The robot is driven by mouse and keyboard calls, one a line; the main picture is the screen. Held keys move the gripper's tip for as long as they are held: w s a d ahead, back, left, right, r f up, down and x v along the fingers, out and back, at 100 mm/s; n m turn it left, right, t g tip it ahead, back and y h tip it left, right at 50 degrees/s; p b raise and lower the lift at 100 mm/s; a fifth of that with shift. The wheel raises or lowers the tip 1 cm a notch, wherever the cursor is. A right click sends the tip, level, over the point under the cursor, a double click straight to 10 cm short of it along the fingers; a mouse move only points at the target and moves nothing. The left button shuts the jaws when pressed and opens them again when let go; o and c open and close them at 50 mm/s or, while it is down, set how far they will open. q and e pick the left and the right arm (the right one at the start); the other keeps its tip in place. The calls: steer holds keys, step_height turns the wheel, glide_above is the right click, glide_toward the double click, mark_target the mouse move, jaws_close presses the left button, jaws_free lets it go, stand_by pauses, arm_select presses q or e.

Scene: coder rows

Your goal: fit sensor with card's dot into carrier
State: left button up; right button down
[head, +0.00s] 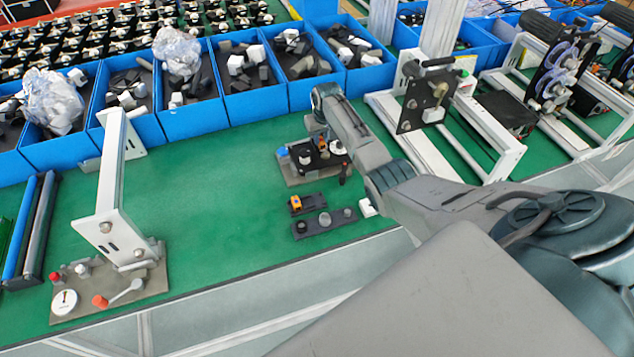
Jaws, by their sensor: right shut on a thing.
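My right gripper (322,147) is at the small fixture (292,177) in the middle of the green bench. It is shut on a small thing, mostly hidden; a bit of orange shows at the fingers. The fixture has a grey base with a black block, a blue knob and a white disc. In front of it a dark bar (325,223) carries several small round parts, and a small black block (309,204) has an orange-yellow part (296,203) on it. I cannot tell the carrier or the card with its dot for sure. My left gripper is out of view.
Blue bins (256,104) with black and white parts line the bench's back. A white bracket stand (113,190) is at left, white-framed stands (470,120) at right. A small white piece (367,208) lies near the front edge. The green surface left of centre is clear.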

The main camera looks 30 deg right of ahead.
steer(key=shift+f, duration=0.1)
stand_by(0.4)
steer(key=c, duration=1.2)
jaws_free()
steer(key=shift+c, duration=0.2)
step_height(320, 180, up, 11)
steer(key=s+b, duration=0.2)
steer(key=b, duration=0.1)
steer(key=shift+a+f, duration=0.15)
steer(key=shift+a, duration=0.15)
